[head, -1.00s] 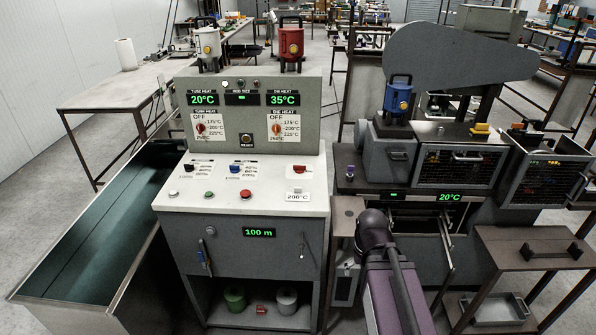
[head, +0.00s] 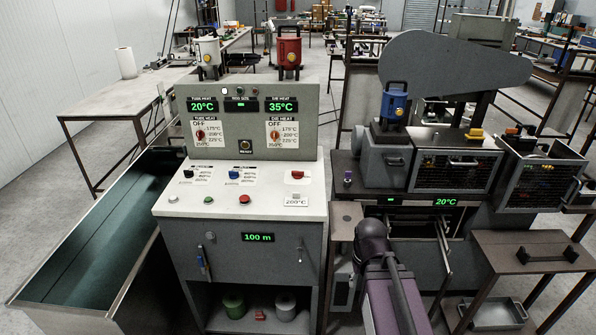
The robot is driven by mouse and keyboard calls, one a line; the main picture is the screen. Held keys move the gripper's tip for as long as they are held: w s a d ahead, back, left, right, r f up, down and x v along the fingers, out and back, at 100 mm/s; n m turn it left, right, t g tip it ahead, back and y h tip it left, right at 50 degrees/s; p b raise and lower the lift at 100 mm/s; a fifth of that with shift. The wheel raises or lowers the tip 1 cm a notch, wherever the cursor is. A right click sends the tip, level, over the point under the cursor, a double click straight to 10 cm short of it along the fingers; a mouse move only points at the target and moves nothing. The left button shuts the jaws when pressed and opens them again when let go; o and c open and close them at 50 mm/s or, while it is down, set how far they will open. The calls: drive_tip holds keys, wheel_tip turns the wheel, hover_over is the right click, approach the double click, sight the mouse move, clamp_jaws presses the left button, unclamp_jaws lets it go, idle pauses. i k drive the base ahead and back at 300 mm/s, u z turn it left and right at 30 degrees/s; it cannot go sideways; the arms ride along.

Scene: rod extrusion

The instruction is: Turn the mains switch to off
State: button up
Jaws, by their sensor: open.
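The control console (head: 170,205) stands left of centre, with a sloped white top and an upright grey panel. A red knob (head: 298,175) sits on a small white plate at the right of the sloped top. No mains label is readable, so I cannot tell whether this knob is the mains switch. Two red-pointer heat dials, under readouts of 20°C and 35°C, are on the upright panel. Black and blue knobs and green and red buttons are on the sloped top. My purple arm link rises at the bottom right of centre; my gripper is not in view.
The extrusion machine (head: 455,75) with its grey belt guard stands to the right, close to my arm. A long green-lined trough (head: 85,235) lies left of the console. A brown side table (head: 530,250) is at the right. Floor shows between the console and the back tables.

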sight(297, 174)
drive_tip(key=k, duration=1.25)
drive_tip(key=u, duration=0.65)
drive_tip(key=i, duration=2.05)
drive_tip(key=z, duration=0.7)
